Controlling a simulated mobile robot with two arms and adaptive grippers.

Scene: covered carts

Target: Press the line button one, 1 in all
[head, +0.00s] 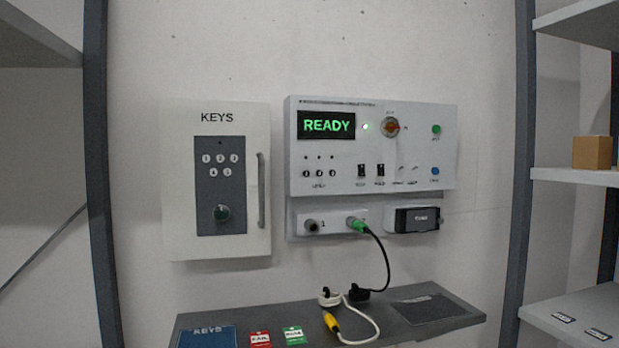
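A white control panel (375,190) hangs on the wall, with a display (326,125) reading READY in green. Small toggles and black switches (361,171) line the lower part. Neither of my grippers is in view.
A white KEYS box (178,180) with numbered buttons and a handle hangs left. Below the panel, a green plug (357,225) with a black cable sits in a socket. A grey shelf (455,322) holds cables and red and green tags. Racks (521,130) stand at both sides.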

